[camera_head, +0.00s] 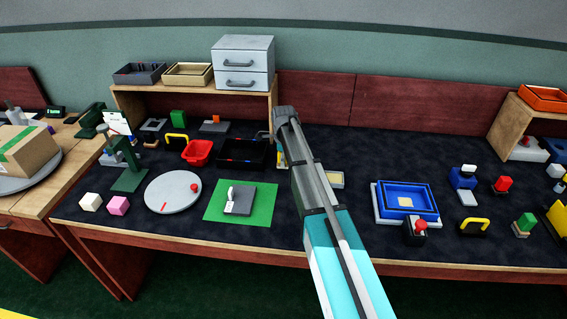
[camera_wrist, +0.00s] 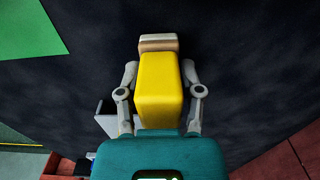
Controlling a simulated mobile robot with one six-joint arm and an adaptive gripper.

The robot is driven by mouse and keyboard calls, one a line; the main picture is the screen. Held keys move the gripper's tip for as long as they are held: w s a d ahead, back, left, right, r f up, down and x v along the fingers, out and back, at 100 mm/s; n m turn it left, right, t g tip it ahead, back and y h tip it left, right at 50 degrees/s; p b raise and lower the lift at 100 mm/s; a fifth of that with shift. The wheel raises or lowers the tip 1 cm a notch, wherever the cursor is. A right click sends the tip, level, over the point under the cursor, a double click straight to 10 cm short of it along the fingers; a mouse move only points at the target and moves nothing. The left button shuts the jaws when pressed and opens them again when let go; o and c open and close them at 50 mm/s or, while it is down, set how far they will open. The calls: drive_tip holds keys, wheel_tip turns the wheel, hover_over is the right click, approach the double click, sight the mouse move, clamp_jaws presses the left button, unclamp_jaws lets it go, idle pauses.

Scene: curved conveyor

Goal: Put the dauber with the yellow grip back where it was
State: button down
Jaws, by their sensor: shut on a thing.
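In the wrist view my gripper (camera_wrist: 159,82) is shut on the yellow grip of the dauber (camera_wrist: 160,95), with one finger on each side. The dauber's tan and brownish end (camera_wrist: 158,43) points away from the palm, over the dark mat (camera_wrist: 250,60). I cannot tell whether that end touches the mat. In the head view my arm reaches over the middle of the bench and hides most of the gripper and the dauber.
A green sheet (camera_head: 212,211) bearing a grey block (camera_head: 240,206) lies left of my arm. A blue tray (camera_head: 380,206) stands to the right. A black tray (camera_head: 238,165) and red bin (camera_head: 190,159) lie behind left, near a wooden shelf (camera_head: 272,97). Mat between arm and blue tray is mostly clear.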

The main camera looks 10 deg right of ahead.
drive_tip(key=shift+f, duration=0.1)
idle(0.3)
drive_tip(key=shift+c, duration=1.3)
unclamp_jaws()
wheel_tip(320, 180, up, 12)
drive_tip(key=p, duration=1.2)
drive_tip(key=shift+a, duration=0.1)
drive_tip(key=s+n, duration=2.1)
drive_tip(key=s, duration=0.8)
drive_tip(key=shift+n, duration=0.3)
